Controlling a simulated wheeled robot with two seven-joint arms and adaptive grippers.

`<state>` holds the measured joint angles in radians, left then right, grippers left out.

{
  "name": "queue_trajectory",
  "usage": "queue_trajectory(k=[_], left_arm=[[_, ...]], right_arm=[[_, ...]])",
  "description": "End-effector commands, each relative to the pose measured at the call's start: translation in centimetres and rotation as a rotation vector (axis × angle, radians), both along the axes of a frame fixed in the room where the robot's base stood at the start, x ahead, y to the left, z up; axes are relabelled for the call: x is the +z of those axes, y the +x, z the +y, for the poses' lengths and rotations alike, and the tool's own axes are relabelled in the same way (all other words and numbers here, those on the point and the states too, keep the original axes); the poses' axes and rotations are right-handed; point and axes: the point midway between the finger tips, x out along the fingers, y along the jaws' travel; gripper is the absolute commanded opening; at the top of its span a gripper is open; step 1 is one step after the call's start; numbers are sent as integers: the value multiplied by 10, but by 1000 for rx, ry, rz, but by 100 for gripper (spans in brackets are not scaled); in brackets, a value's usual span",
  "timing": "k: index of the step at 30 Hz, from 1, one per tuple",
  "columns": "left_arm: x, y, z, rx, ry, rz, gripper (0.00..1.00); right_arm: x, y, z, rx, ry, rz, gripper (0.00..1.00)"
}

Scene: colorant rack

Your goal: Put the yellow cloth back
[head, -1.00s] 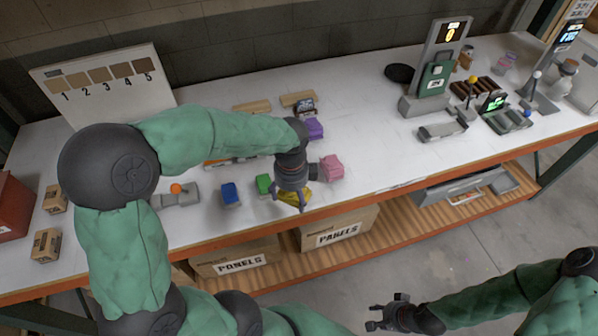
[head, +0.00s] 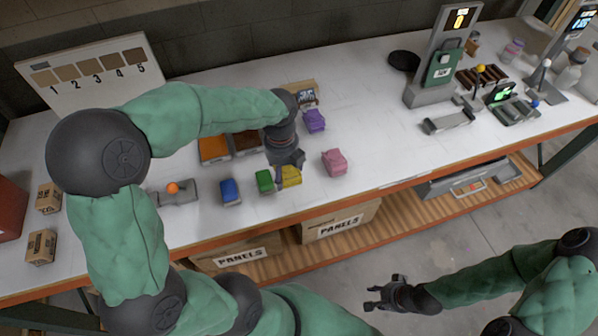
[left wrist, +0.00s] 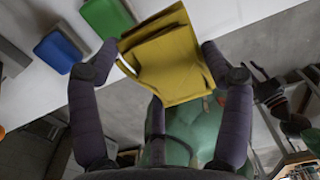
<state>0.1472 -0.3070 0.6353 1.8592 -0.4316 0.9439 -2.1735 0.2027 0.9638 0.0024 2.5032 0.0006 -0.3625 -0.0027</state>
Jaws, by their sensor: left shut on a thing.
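The yellow cloth (head: 291,176) is held in my left gripper (head: 287,163), near the front of the white table, just right of the green block-like piece (head: 264,181). In the left wrist view the folded cloth (left wrist: 168,62) lies between the fingers of my left gripper (left wrist: 160,62), which are shut on it. Whether it touches the table is hard to tell. My right gripper (head: 374,296) is open and empty, in front of the table over the floor.
A blue piece (head: 230,192) sits left of the green one, a pink piece (head: 334,161) to the right, and a purple one (head: 314,120) behind.

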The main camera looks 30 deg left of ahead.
Motion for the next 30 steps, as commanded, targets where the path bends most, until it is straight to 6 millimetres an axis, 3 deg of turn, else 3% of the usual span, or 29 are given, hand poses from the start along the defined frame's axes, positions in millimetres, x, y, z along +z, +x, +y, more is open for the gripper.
queue_trajectory(k=[4, 12, 20, 27, 30], left_arm=[[-18, 32, -1, 0, 0, 3, 52], [-57, 62, -1, 2, -1, 2, 52], [-68, 73, -1, 2, 0, 1, 52], [-100, 76, -1, 2, 0, 1, 52], [-103, 76, -1, 2, 0, 0, 52]], right_arm=[[-8, 0, 0, 0, 0, 0, 40], [-19, 0, 0, 0, 0, 0, 40], [-22, 0, 0, 0, 0, 0, 40], [-31, 0, 0, 0, 0, 0, 40], [-31, 0, 0, 0, 0, 0, 40]])
